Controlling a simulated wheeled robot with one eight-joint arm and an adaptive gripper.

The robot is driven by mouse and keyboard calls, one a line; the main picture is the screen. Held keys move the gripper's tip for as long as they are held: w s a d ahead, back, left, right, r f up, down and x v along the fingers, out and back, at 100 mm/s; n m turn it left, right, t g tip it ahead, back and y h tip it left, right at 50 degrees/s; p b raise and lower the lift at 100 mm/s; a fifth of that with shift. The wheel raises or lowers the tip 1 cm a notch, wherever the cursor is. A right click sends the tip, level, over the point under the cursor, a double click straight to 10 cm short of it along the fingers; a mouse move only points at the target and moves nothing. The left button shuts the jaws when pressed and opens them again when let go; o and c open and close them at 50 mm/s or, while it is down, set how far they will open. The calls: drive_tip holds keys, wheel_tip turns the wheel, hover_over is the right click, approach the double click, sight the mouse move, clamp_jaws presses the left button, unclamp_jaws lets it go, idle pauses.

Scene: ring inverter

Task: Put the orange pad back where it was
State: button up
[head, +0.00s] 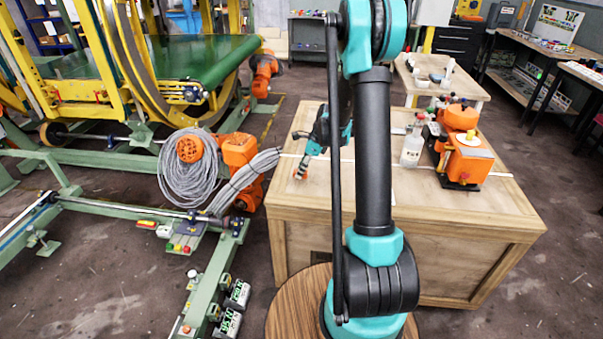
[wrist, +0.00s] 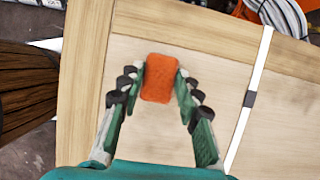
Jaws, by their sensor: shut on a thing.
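The orange pad (wrist: 160,79) is a small rounded block, seen between my fingertips in the wrist view. My gripper (wrist: 161,72) is shut on it, with one green finger with dark joints on each side. In the head view my gripper (head: 301,169) is low over the left part of the wooden crate top (head: 403,203), near its left edge. The pad is very small there. I cannot tell whether the pad touches the wood.
A white strip (wrist: 248,100) with a dark clip crosses the wood right of my gripper. A clear bottle (head: 411,148) and an orange machine (head: 466,158) stand on the crate's right half. An orange robot arm with grey cables (head: 187,180) is left of the crate.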

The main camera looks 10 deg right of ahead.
drive_tip(key=shift+f, duration=0.9)
drive_tip(key=o, duration=1)
drive_tip(key=shift+f, duration=0.15)
drive_tip(key=v, duration=1.2)
drive_tip(key=s+n+t+h, duration=0.1)
drive_tip(key=s+n, duration=0.6)
drive_tip(key=s, duration=0.2)
drive_tip(key=s+f+n+t+h, duration=0.1)
drive_tip(key=s+n, duration=0.6)
drive_tip(key=s, duration=0.3)
drive_tip(key=s+f+n+h, duration=0.1)
drive_tip(key=s+n+h, duration=0.1)
drive_tip(key=s+n, duration=0.5)
drive_tip(key=shift+s+a+f+n+t, duration=0.1)
drive_tip(key=shift+s+a+n+t, duration=0.1)
drive_tip(key=shift+s, duration=0.55)
drive_tip(key=shift+s+a+n+t, duration=0.1)
drive_tip(key=shift+s+t, duration=0.1)
drive_tip(key=shift+s, duration=0.55)
